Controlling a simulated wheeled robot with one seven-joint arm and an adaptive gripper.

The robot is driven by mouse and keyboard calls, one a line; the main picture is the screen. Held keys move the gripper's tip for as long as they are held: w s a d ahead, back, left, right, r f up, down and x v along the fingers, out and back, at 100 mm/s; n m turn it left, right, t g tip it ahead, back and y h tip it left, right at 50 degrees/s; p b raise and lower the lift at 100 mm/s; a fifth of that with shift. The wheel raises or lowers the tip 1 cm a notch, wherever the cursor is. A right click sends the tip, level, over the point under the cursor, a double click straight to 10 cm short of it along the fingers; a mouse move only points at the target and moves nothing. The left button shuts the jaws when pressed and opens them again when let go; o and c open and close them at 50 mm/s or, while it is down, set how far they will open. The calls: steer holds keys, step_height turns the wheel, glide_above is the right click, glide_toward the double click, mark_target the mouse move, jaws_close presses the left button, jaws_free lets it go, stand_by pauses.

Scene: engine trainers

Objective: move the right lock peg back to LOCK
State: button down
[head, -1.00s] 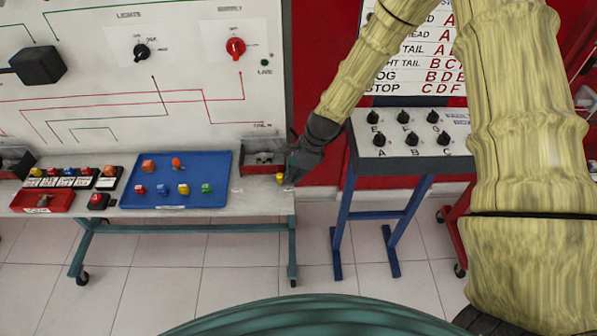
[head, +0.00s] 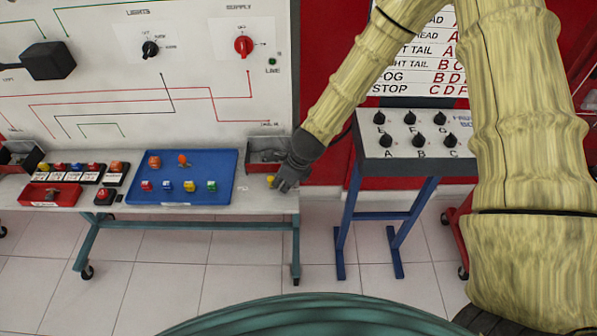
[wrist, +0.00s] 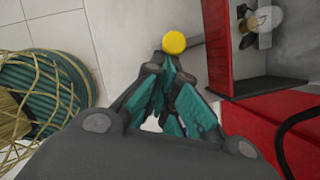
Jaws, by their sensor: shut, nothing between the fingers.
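The yellow round-topped peg (head: 271,181) is at the right end of the bench top, in front of a small open box. My gripper (head: 280,184) is low over the bench at the peg's right side, shut and empty. In the wrist view the yellow peg top (wrist: 174,43) is just beyond the closed fingertips (wrist: 172,68). Whether they touch it I cannot tell. The peg's stem and slot are hidden, and the small marks (head: 243,188) on the bench left of it are unreadable.
The open box (head: 268,142) with a lamp inside stands close behind the peg; its red wall (wrist: 219,50) shows beside the fingers. A blue tray (head: 185,201) with coloured pieces lies to the left. The fault box stand (head: 405,166) is to the right.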

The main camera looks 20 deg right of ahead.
mark_target(267, 197)
steer(key=shift+w+a+f+m+t+h+b, duration=0.1)
steer(key=shift+a+m+t+h+b, duration=0.25)
steer(key=shift+a+m, duration=0.55)
steer(key=shift+a+m+t+h+b, duration=0.15)
steer(key=shift+a+m+b, duration=0.35)
steer(key=shift+a+m, duration=0.4)
steer(key=shift+w+a+m+h+b, duration=0.2)
steer(key=shift+a+m+b, duration=0.2)
steer(key=shift+a+m, duration=0.25)
steer(key=shift+w+a+m+h+b, duration=0.2)
steer(key=shift+a+m+b, duration=0.25)
steer(key=shift+a, duration=0.25)
steer(key=shift+w, duration=0.1)
steer(key=shift+w+d+p, duration=0.45)
steer(key=shift+d, duration=0.15)
steer(key=s, duration=0.1)
steer(key=s+b, duration=0.1)
steer(key=s, duration=0.2)
steer(key=shift+d, duration=0.3)
steer(key=a+v, duration=0.1)
steer(key=v, duration=1.9)
steer(key=shift+s+a, duration=0.3)
steer(key=shift+s, duration=0.1)
